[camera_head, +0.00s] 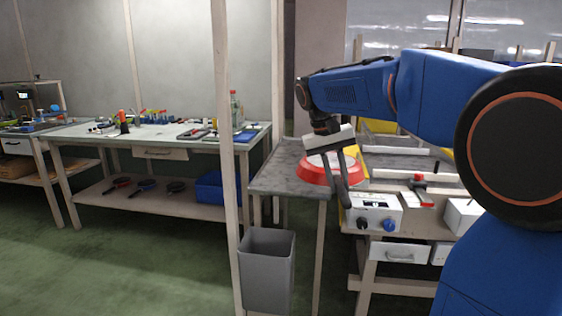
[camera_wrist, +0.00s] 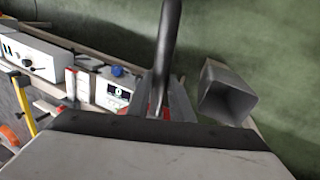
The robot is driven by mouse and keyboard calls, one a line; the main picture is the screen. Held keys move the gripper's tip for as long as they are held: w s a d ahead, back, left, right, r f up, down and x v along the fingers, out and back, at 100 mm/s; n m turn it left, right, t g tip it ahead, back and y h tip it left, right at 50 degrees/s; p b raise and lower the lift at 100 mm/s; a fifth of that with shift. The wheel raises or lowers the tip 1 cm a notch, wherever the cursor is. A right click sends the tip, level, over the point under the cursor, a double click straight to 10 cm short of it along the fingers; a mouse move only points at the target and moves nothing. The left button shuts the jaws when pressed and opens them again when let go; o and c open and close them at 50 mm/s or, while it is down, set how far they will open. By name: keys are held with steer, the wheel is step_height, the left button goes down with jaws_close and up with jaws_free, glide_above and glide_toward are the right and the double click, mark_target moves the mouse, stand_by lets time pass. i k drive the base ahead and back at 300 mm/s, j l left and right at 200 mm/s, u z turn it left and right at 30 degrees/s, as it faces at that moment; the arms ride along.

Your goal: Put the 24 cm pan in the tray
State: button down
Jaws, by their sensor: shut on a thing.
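My gripper (camera_head: 342,188) is over the grey worktop in the head view, with its fingers pointing down. It is shut on a dark handle (camera_wrist: 167,45), which reaches up the wrist view from between the fingers. A red round thing with a pale middle (camera_head: 311,172), apparently the pan, lies under and beside the gripper. My gripper hides part of it, and I cannot tell whether it rests on the grey worktop (camera_head: 281,181). The wrist view hides most of the pan behind the gripper body. I cannot make out the tray or a size mark.
A white control box (camera_head: 372,213) with a blue knob stands right of the gripper. A grey bin (camera_head: 267,270) stands on the floor below. A pale post (camera_head: 229,150) rises left of the worktop. Several pans lie on the lower shelf (camera_head: 115,205) of the left bench.

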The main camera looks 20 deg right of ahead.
mark_target(290, 172)
steer(key=i+l+u, duration=0.25)
steer(key=i, duration=1.1)
steer(key=i+j, duration=0.05)
steer(key=j, duration=0.05)
